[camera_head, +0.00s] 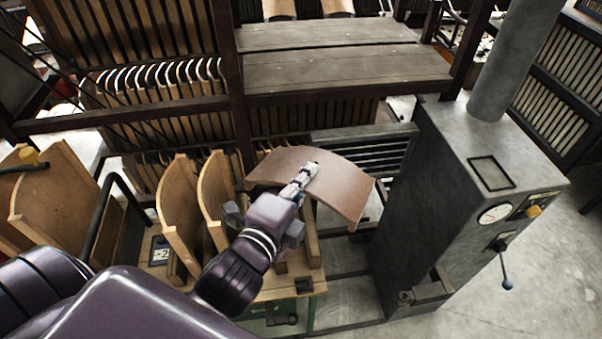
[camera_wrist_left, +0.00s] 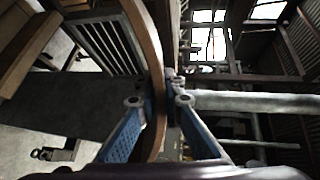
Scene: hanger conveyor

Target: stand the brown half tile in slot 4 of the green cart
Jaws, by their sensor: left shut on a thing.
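The brown half tile (camera_head: 335,187) is a curved plate, held tilted above the right end of the green cart. My left gripper (camera_head: 305,176) is shut on it. In the left wrist view the tile (camera_wrist_left: 153,45) shows edge-on between the two blue fingers (camera_wrist_left: 163,103). The green cart (camera_head: 308,303) is partly hidden by my left arm; its wooden top and a little of its green side show. Tan curved tiles (camera_head: 181,208) stand upright on it, left of the held tile. A label (camera_head: 160,251) reading 2 shows. Slot 4 cannot be made out. My right gripper is not in view.
A grey machine cabinet (camera_head: 440,190) with a gauge and lever stands right of the held tile. A dark wooden shelf (camera_head: 340,68) lies behind it, with racks of slats at the back left. More tan boards (camera_head: 62,195) stand at far left. Bare floor (camera_head: 545,270) lies right of the cabinet.

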